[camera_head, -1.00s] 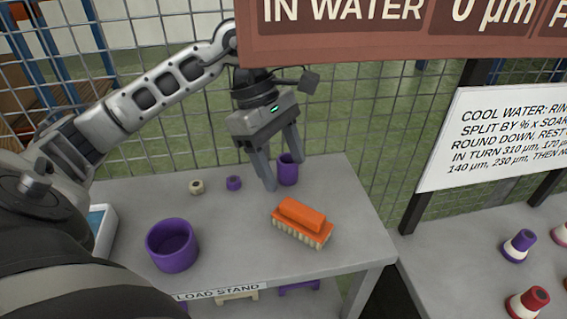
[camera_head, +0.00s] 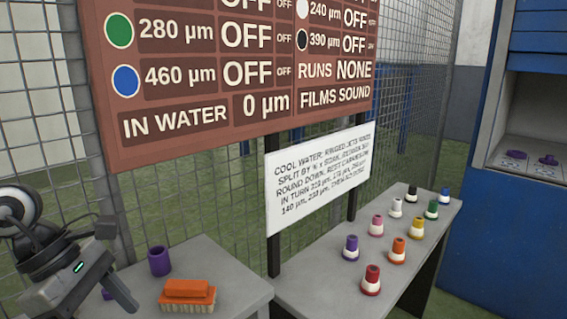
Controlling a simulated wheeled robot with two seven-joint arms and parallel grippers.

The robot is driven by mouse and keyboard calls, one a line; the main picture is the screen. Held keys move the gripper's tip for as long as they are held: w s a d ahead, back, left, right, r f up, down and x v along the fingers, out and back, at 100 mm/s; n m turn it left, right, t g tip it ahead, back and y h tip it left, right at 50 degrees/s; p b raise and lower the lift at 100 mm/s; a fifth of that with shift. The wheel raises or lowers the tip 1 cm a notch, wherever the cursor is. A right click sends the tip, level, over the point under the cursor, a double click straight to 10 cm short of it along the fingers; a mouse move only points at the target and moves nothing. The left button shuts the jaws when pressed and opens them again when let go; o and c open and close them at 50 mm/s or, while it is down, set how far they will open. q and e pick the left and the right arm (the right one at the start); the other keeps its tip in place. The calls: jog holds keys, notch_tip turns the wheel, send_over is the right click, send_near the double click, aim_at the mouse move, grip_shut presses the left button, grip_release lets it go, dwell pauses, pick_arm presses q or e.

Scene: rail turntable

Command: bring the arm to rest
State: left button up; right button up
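My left gripper (camera_head: 112,292) is at the lower left, above the grey load stand table (camera_head: 232,284). Its fingers are partly cut off by my own gripper body and the frame edge, and I see nothing held in it. A purple cup (camera_head: 159,262) stands upright on the table to the right of the gripper, apart from it. An orange brush (camera_head: 188,295) lies on the table with its pale bristles down, right of the gripper. My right gripper is not in view.
A second grey table (camera_head: 325,293) on the right holds several coloured, white-banded pegs, including a red one (camera_head: 371,280). A brown board (camera_head: 230,70) and a white sign (camera_head: 318,180) stand behind. A blue cabinet (camera_head: 480,230) is at the far right. Wire fencing runs behind.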

pick_arm(q)
jog(key=d+r+n+t+h+p, duration=0.1)
jog(key=d+r+n+t+h, duration=0.25)
jog(key=d+n+h, duration=1.05)
jog(key=w+a+f+n+t+y, duration=0.15)
jog(key=f+n+t+y, duration=0.55)
jog(key=n, duration=0.8)
jog(key=w+a+f+n+t+y, duration=0.15)
jog(key=f+n+t+y, duration=0.45)
jog(key=n, duration=0.8)
jog(key=s+d+f+n+g+y+p, duration=0.1)
jog(key=s+f+n+g, duration=0.5)
jog(key=f, duration=0.6)
jog(key=shift+s+d+f+n+y, duration=0.15)
jog(key=shift+s+n+y, duration=0.75)
jog(key=shift+s+n, duration=0.15)
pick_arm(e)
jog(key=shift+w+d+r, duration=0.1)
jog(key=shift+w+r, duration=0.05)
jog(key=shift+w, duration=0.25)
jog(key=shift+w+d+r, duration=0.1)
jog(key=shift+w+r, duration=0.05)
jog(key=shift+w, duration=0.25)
